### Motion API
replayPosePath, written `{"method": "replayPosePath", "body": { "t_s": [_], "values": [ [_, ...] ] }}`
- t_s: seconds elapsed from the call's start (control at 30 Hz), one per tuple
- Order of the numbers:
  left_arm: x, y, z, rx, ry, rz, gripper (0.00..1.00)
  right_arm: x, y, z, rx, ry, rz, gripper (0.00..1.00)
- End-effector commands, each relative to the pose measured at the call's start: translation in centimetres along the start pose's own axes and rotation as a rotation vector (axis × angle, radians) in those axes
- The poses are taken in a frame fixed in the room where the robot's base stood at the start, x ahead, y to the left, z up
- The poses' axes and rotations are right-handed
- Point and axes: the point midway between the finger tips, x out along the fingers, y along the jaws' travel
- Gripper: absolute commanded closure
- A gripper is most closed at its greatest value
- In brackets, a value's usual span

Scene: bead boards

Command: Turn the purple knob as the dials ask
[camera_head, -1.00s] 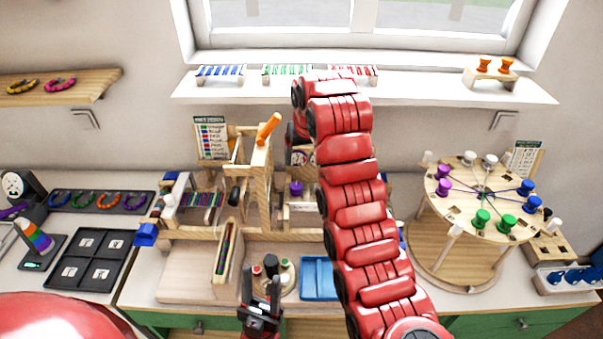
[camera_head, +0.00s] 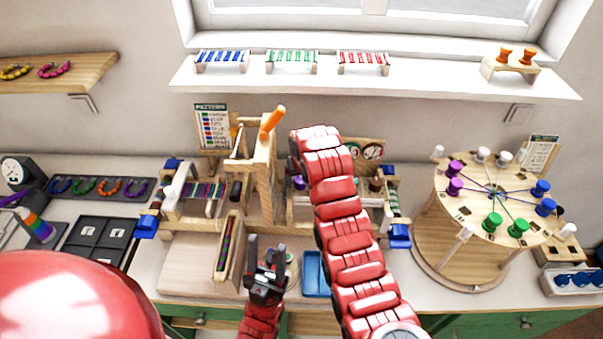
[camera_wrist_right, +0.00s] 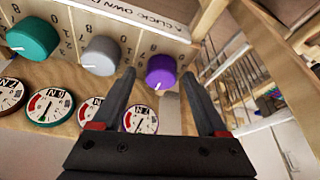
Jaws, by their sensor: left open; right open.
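In the right wrist view, the purple knob (camera_wrist_right: 161,70) sits on a wooden panel, its white mark pointing down. My right gripper (camera_wrist_right: 158,76) is open; its fingertips appear on either side of the knob, and I cannot tell whether they touch it. Several round dials with red arcs sit below the knobs, one (camera_wrist_right: 140,120) seen between the fingers. In the head view, two dials (camera_head: 373,152) show behind my right arm, which hides most of the panel and my right gripper. My left gripper (camera_head: 266,250) is open and empty above the bench front.
A grey knob (camera_wrist_right: 100,55) and a teal knob (camera_wrist_right: 33,38) sit left of the purple one. A wooden frame with an orange handle (camera_head: 272,120) stands left of my right arm. A round peg board (camera_head: 470,215) stands at right; a blue tray (camera_head: 316,275) lies between the arms.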

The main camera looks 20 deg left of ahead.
Motion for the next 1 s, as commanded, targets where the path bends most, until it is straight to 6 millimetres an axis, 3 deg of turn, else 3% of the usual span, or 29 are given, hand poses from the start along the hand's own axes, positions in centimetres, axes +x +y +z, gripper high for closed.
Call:
{"method": "replayPosePath", "body": {
  "t_s": [0.23, 0.63, 1.0],
  "values": [
    [0.0, 0.0, 0.0, 0.000, 0.000, 0.000, 0.50, 0.0, 0.0, 0.0, 0.000, 0.000, 0.000, 0.26],
    [0.0, 0.0, 0.0, 0.000, 0.000, 0.000, 0.50, 0.0, 0.0, 0.0, 0.000, 0.000, 0.000, 0.98],
    [-1.2, 0.1, 0.2, 0.000, 0.000, 0.000, 0.50, 0.3, 0.2, 0.0, -0.041, 0.004, -0.016, 1.00]
  ]
}}
